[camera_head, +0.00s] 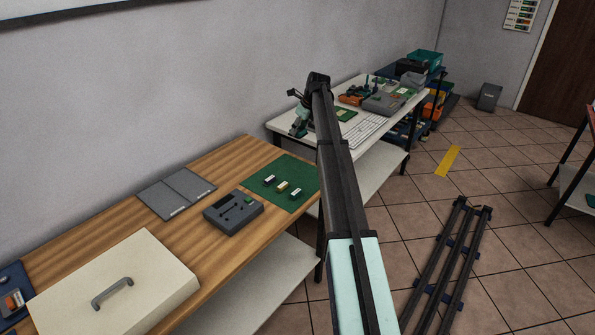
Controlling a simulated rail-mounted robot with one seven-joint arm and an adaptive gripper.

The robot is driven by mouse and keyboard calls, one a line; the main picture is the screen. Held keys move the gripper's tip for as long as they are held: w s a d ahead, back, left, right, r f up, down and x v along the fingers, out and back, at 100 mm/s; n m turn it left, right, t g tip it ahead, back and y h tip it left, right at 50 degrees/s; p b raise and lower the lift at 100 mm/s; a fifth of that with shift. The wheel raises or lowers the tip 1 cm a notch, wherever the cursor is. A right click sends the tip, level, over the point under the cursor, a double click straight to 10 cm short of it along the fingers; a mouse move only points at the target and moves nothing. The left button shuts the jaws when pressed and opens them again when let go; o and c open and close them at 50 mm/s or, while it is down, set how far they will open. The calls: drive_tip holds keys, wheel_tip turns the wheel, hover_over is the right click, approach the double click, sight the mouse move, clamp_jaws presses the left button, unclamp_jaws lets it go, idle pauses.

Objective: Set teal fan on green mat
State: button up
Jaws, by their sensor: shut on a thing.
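The green mat (299,173) lies flat at the far end of the wooden table, with a few small dark and light items in a row on it. My gripper (300,122) is small and partly hidden at the far end of my arm, over the near left part of the white table. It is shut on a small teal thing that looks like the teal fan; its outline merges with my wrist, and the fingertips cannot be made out. My gripper is beyond the mat, apart from it.
On the wooden table (100,250) are a dark grey device (233,212), grey panels (177,192) and a cream lid with a handle (115,288).

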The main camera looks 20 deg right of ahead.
sight(297, 170)
wheel_tip(297, 170, down, 18)
drive_tip(key=p, duration=0.4)
drive_tip(key=shift+d+f, duration=0.15)
drive_tip(key=shift+f, duration=0.1)
drive_tip(key=shift+f, duration=0.1)
drive_tip(key=o, duration=1.1)
drive_tip(key=shift+o, duration=0.2)
drive_tip(key=b+v, duration=0.2)
drive_tip(key=v, duration=1)
drive_tip(key=shift+b, duration=0.35)
